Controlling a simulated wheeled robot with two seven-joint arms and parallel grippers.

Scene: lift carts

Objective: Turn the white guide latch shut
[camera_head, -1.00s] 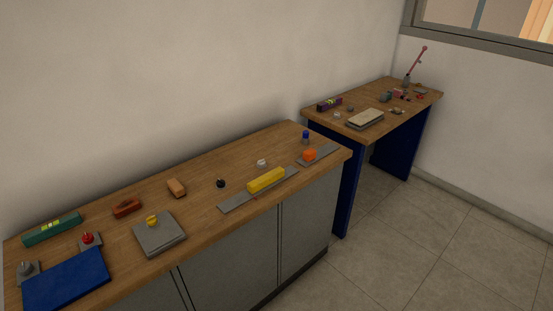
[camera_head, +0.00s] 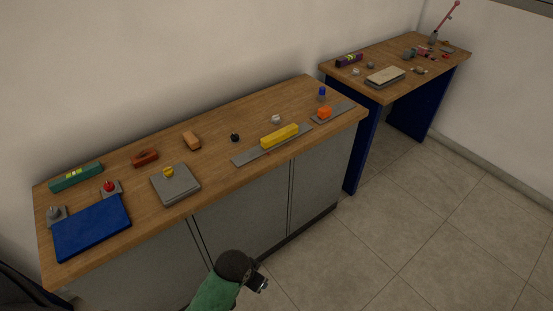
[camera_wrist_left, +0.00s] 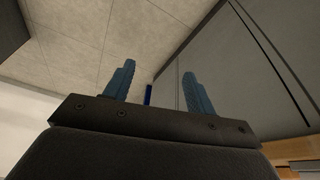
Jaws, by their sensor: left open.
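The white latch (camera_head: 276,118) is a small white knob on the wooden bench, just behind a flat grey guide rail (camera_head: 243,159) that bears a long yellow block (camera_head: 280,136). It is too small here to tell which way it is turned. My left gripper (camera_head: 258,284) is at the bottom of the head view, low in front of the grey cabinet and well away from the latch. In the left wrist view its two blue fingers (camera_wrist_left: 158,70) stand apart with nothing between them. My right gripper is not in view.
A second table (camera_head: 374,57) stands at the back right. The floor (camera_head: 430,230) at right is clear.

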